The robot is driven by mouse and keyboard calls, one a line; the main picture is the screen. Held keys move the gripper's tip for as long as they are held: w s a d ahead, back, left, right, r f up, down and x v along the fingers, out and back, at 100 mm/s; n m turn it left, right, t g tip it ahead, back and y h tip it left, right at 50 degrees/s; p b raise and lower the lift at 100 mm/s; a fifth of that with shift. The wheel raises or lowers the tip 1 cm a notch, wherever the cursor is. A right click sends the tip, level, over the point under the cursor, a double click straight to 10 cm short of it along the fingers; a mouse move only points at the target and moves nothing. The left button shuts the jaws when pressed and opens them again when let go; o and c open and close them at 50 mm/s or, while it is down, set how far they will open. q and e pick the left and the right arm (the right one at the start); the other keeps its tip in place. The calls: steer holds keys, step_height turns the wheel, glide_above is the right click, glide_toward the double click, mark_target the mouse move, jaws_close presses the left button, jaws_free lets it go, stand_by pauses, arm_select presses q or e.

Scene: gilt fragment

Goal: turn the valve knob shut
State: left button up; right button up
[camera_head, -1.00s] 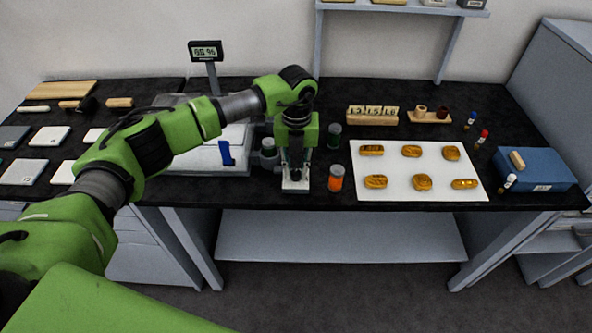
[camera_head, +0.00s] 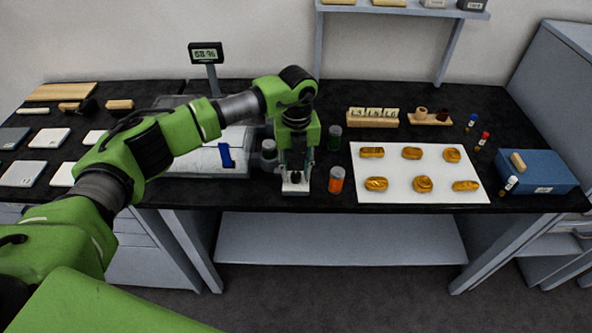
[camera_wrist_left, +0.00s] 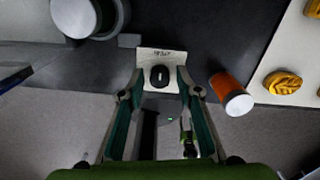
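The valve knob (camera_wrist_left: 160,77) is small and black with a pale mark on top. It sits on a white plate (camera_wrist_left: 161,55) at the table's front edge; the plate also shows in the head view (camera_head: 295,188). My left gripper (camera_head: 295,171) points down over the plate. In the left wrist view its two green fingers stand apart, one on each side of the knob, with gaps showing between them and it. The gripper is open. Small writing on the plate is too blurred to read.
An orange jar (camera_head: 336,180) stands close right of the plate, a green jar (camera_head: 334,138) behind it. A grey-lidded container (camera_head: 268,150) is close on the left. A white mat (camera_head: 398,190) with several gold pieces lies right, before a blue box (camera_head: 540,172).

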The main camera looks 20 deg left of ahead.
mark_target(296, 174)
stand_by(0.3)
arm_select(q)
step_height(296, 174, up, 12)
stand_by(0.5)
